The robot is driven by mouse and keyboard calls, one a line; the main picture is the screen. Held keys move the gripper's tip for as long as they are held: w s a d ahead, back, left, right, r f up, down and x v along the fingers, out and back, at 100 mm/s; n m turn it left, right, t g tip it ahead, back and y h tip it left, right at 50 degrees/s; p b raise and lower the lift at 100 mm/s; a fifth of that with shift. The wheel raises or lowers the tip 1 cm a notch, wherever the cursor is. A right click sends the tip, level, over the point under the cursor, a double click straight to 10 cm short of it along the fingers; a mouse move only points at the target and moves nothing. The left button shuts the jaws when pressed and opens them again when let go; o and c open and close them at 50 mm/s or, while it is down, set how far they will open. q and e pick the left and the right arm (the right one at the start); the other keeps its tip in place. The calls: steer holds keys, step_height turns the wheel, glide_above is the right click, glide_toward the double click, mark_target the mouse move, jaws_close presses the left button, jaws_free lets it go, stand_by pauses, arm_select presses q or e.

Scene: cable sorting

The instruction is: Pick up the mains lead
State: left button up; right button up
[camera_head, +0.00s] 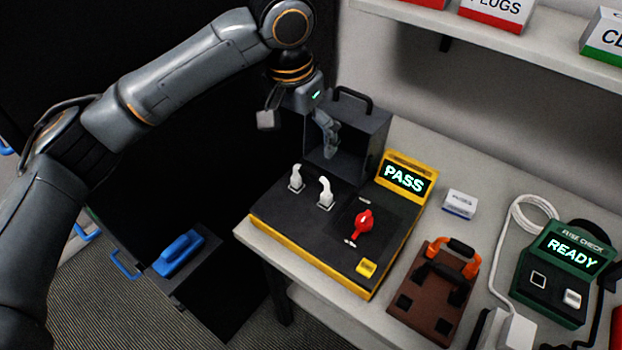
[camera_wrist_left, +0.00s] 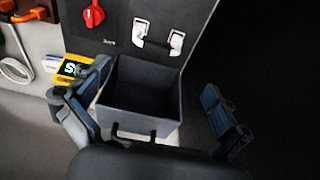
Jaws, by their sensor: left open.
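Two white plugs or connectors stand upright on the black top of the yellow-edged tester, a left one (camera_head: 297,180) and a right one (camera_head: 326,192). In the left wrist view the white pieces (camera_wrist_left: 157,38) sit close together on the tester. I cannot tell for sure whether they belong to the mains lead. The tester's screen (camera_head: 404,178) reads PASS. My left gripper (camera_head: 328,138) is at the open grey box behind the tester, apart from the white pieces. In the left wrist view its fingers (camera_wrist_left: 157,78) are spread around the view of the empty-looking box. My right gripper is not seen.
The grey box (camera_head: 347,172) has a black handle. A red knob (camera_head: 364,222) rises from the tester. A coiled white cable (camera_head: 511,222) lies beside the green READY device (camera_head: 545,290). A brown board (camera_head: 420,318) holds orange-and-black handles. A shelf (camera_head: 545,62) overhangs the back.

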mark_target(310, 171)
arm_select(q)
steer(key=f, duration=0.6)
steer(key=shift+w+d+f+p, duration=0.2)
steer(key=shift+w+d+p, duration=0.1)
steer(key=shift+w, duration=0.05)
steer(key=f, duration=0.2)
steer(key=f+p, duration=0.1)
steer(key=f, duration=0.1)
steer(key=shift+w+d, duration=0.25)
steer(key=shift+d, duration=0.15)
steer(key=shift+w+f, duration=0.1)
steer(key=shift+f, duration=0.5)
steer(key=c, duration=1.2)
